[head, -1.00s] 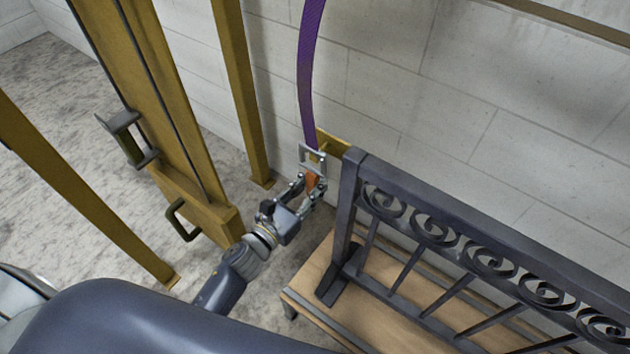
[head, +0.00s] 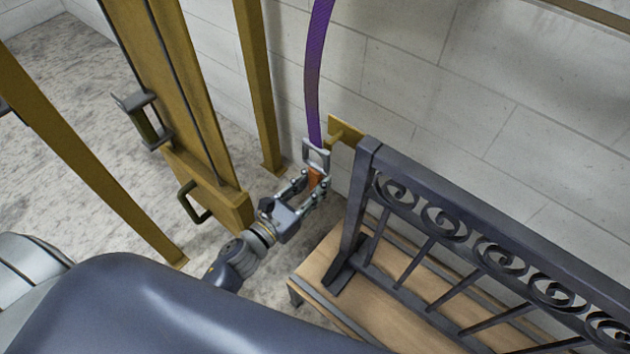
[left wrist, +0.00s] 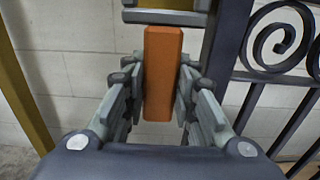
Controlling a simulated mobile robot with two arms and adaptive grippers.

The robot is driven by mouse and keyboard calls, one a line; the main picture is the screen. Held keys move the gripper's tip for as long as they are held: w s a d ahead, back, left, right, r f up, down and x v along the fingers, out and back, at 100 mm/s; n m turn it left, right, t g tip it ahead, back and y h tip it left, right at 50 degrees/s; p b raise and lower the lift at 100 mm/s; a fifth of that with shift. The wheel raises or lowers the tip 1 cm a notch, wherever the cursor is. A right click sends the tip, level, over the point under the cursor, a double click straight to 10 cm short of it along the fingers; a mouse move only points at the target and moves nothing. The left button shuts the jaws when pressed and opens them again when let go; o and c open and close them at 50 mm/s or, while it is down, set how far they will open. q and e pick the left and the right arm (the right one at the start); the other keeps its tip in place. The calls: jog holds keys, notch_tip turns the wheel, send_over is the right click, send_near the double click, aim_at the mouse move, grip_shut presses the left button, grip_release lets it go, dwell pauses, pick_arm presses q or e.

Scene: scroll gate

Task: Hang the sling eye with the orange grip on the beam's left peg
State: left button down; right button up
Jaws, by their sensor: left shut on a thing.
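The sling is a purple strap (head: 314,80) hanging from above. At its lower end is a grey metal eye (head: 316,154) with an orange grip (head: 316,178) below it. My left gripper (head: 317,186) is shut on the orange grip, which stands upright between the fingers in the left wrist view (left wrist: 163,75). The yellow beam's left end (head: 346,130), with a short peg-like stub (head: 336,136), shows just right of the eye and behind the gate. The eye appears beside the stub, not around it; their depth gap is unclear. My right gripper is not in view.
A dark scrollwork gate (head: 440,222) stands on a wooden platform (head: 322,272), close right of my left gripper. Yellow posts (head: 262,95) and a wide yellow column with handles (head: 165,80) stand to the left. A block wall is behind.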

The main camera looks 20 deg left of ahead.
pick_arm(q)
jog(key=shift+b+v, duration=0.35)
jog(key=shift+v, duration=1.65)
jog(key=shift+s+a, duration=0.15)
jog(key=shift+s, duration=0.3)
